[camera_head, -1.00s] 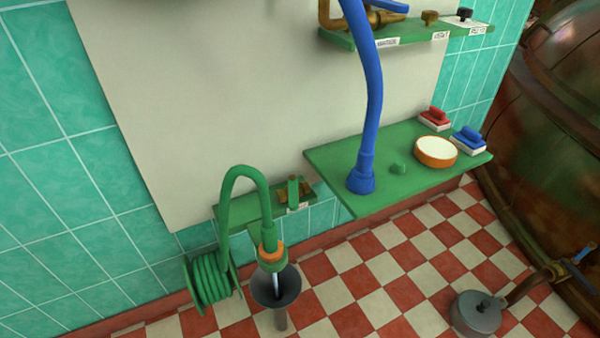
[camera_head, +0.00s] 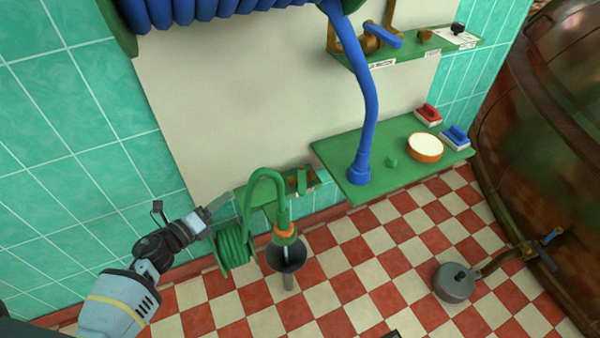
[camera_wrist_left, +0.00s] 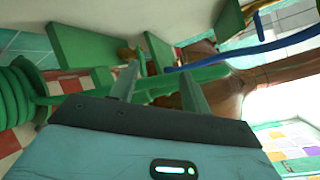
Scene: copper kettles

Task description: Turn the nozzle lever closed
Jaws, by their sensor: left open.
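A green hose nozzle with an orange ring (camera_head: 285,232) points down into a dark funnel (camera_head: 287,258). A green lever handle (camera_head: 302,180) stands on a brass valve on the small green wall bracket (camera_head: 255,195) behind it. No separate lever on the nozzle can be made out. My left gripper (camera_head: 215,207) is in front of the wall, left of the bracket and above the green hose coil (camera_head: 233,247). In the left wrist view its two fingers (camera_wrist_left: 160,72) are apart with nothing held. The green hose (camera_wrist_left: 215,72) crosses beyond them. My right gripper does not show.
A green shelf (camera_head: 330,165) to the right holds a blue hose end (camera_head: 361,172), a round tub (camera_head: 425,147) and two brushes. A blue hose reel (camera_head: 215,8) hangs above. A copper kettle (camera_head: 540,130) stands at right.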

